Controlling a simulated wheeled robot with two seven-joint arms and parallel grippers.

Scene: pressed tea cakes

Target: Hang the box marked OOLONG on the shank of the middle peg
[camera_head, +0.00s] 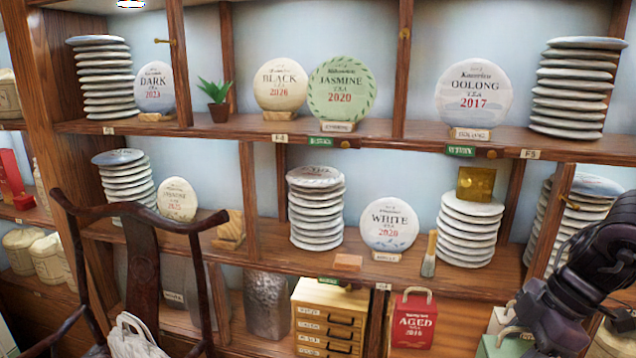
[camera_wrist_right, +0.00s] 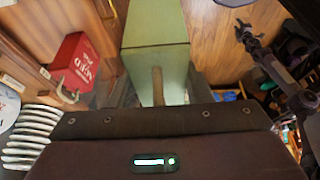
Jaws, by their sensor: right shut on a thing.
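A pale green box (camera_head: 496,346) is at the lower right of the head view, partly cut off by the frame and covered by my right arm. It also fills the top middle of the right wrist view (camera_wrist_right: 155,42), and no lettering shows on it. My right gripper (camera_wrist_right: 157,84) is shut on this box at its handle. Small brass pegs stick out from the shelf posts: one at the upper left (camera_head: 164,41), one at the upper middle (camera_head: 404,34) and one at the right (camera_head: 569,203). The middle peg is bare.
A round OOLONG tea cake (camera_head: 474,92) stands on the upper shelf, right of the middle peg. A red AGED box (camera_head: 413,321) stands below, left of the green box. Stacked cakes (camera_head: 471,231) fill the shelves. A dark wooden chair (camera_head: 145,262) stands at the left front.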

